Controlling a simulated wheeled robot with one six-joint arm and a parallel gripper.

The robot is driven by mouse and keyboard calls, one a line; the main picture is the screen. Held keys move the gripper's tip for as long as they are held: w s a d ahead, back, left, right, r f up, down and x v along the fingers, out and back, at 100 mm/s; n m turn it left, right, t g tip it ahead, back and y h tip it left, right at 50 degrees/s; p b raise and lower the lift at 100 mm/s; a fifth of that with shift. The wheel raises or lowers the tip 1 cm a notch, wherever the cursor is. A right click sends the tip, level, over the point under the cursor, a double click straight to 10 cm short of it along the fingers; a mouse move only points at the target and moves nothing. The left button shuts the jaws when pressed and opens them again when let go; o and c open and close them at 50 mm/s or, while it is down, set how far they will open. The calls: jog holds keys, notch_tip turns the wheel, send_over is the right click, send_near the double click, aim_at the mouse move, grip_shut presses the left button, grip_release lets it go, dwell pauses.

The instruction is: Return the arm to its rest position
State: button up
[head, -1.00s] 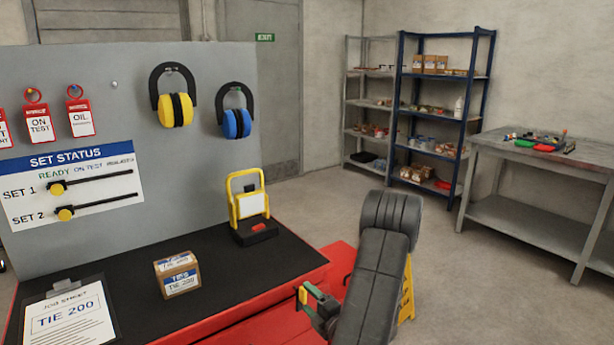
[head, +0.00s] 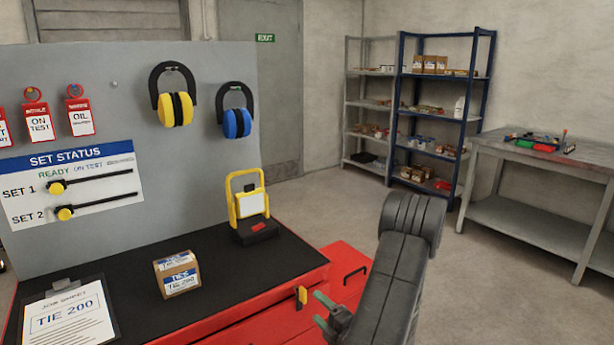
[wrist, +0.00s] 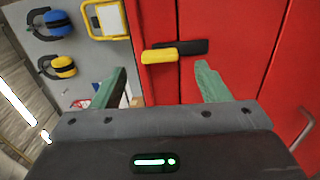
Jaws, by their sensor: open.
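My gripper (head: 319,309) is open and empty, low in the middle of the head view, off the front right corner of the red cabinet (head: 342,262). My dark grey arm rises to the right of it, bent at the elbow. In the wrist view, the two green fingers of my gripper (wrist: 160,82) are well apart. Beyond them is a yellow handle (wrist: 160,55) with a black part on the red cabinet front. The handle also shows in the head view (head: 301,296), left of the fingers. I cannot tell the exact gap between them.
The black bench top holds a small box (head: 177,276), a yellow work lamp (head: 250,205) and a job sheet clipboard (head: 67,315). A grey board (head: 200,190) stands behind. Open floor (head: 480,290) lies to the right, with a grey workbench (head: 520,215) beyond.

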aim_at(305, 297)
jog(key=v, duration=0.8)
jog(key=w+a+n+b, duration=0.2)
jog(key=w+n, duration=0.1)
jog(key=w+a+n+b, duration=0.2)
jog(key=w+a+n, duration=0.1)
jog(key=w, duration=0.1)
jog(key=w+a+n+b, duration=0.2)
jog(key=w+a, duration=0.1)
jog(key=w, duration=0.1)
jog(key=shift+w+a+n, duration=0.1)
jog(key=shift+a+n, duration=0.1)
jog(key=shift+n, duration=0.2)
jog(key=n+b, duration=0.5)
jog(key=shift+n, duration=0.3)
jog(key=shift+a+r+n+b, duration=0.1)
jog(key=shift+r+n+b, duration=0.05)
jog(key=shift+n+b, duration=0.65)
jog(key=shift+r+n+b, duration=0.1)
jog(key=shift+n+b, duration=0.45)
jog(key=shift+n, duration=0.35)
jog(key=shift+a, duration=0.1)
